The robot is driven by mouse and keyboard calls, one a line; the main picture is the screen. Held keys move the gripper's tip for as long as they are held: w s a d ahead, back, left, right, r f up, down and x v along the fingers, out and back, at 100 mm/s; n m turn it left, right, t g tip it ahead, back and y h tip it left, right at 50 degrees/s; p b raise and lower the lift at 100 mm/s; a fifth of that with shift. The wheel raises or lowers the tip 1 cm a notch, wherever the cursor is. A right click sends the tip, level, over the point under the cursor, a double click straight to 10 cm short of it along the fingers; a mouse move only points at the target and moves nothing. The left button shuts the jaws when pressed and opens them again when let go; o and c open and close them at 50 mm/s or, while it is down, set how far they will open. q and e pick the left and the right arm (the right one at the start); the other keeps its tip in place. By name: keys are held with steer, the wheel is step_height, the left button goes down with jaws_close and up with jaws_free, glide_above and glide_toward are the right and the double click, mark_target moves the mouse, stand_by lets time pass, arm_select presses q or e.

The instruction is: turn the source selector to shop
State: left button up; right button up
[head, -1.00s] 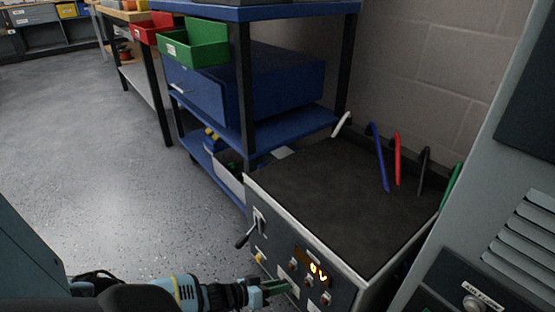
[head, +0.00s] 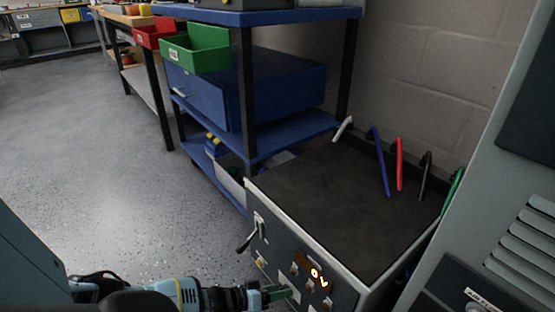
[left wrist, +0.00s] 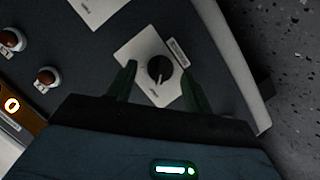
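The source selector is a round black knob (left wrist: 160,69) on a pale plate (left wrist: 136,52) in the left wrist view. A small light mark shows on its lower side; the plate's lettering is too small to read. My left gripper (left wrist: 157,84) is open, with one dark green finger on each side of the knob. I cannot tell whether the fingers touch it. In the head view my left gripper (head: 277,292) is at the lower front of the dark test cabinet (head: 350,200), and the knob is hidden there. My right gripper is not in view.
The cabinet front has a lever switch (head: 250,235) and a lit amber display (head: 318,275). Red-brown buttons (left wrist: 47,77) sit beside the selector. White, blue, red (head: 399,165), black and green leads rise at the back. A blue shelf cart (head: 290,135) stands behind; floor at left is clear.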

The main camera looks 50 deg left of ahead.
arm_select(q)
steer(key=shift+s, duration=0.1)
steer(key=p+v, duration=0.3)
steer(key=v, duration=0.4)
steer(key=shift+s+p, duration=0.3)
steer(key=shift+p, duration=0.05)
steer(key=shift+a+r, duration=0.1)
steer(key=shift+r, duration=0.05)
